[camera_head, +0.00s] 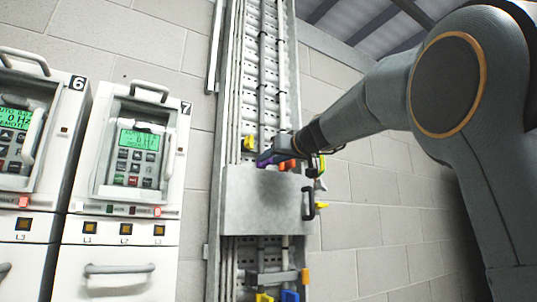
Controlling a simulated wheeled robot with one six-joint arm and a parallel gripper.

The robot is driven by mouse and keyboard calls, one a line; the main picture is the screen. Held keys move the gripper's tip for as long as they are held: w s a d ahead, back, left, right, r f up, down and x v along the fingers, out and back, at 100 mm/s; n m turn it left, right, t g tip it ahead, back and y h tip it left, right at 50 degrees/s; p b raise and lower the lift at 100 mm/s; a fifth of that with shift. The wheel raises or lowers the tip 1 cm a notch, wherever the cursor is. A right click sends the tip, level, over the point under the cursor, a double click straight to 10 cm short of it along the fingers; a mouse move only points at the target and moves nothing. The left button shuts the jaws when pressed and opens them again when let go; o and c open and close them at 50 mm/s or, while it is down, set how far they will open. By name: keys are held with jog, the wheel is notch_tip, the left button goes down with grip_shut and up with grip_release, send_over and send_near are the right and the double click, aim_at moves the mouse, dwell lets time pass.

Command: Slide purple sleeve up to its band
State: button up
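The purple sleeve (264,160) shows as a small purple patch just above the grey cover plate on the vertical cable tray. My gripper (275,155) reaches in from the right, and its tip is at the purple sleeve. The fingers are small and partly merge with the sleeve, so I cannot tell whether they are closed on it or only beside it. The cables (262,80) run up the tray above the sleeve. I cannot make out a band for the purple sleeve.
A grey cover plate (262,205) with a black handle (308,203) lies below my gripper. A yellow piece (248,143) is left of it and an orange-red piece (287,165) close by. Drive cabinet 7 (125,180) stands left. My arm fills the right side.

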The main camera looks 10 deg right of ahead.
jog(key=shift+p+x, duration=0.3)
jog(key=shift+x, duration=0.5)
jog(key=shift+c, duration=0.4)
grip_shut()
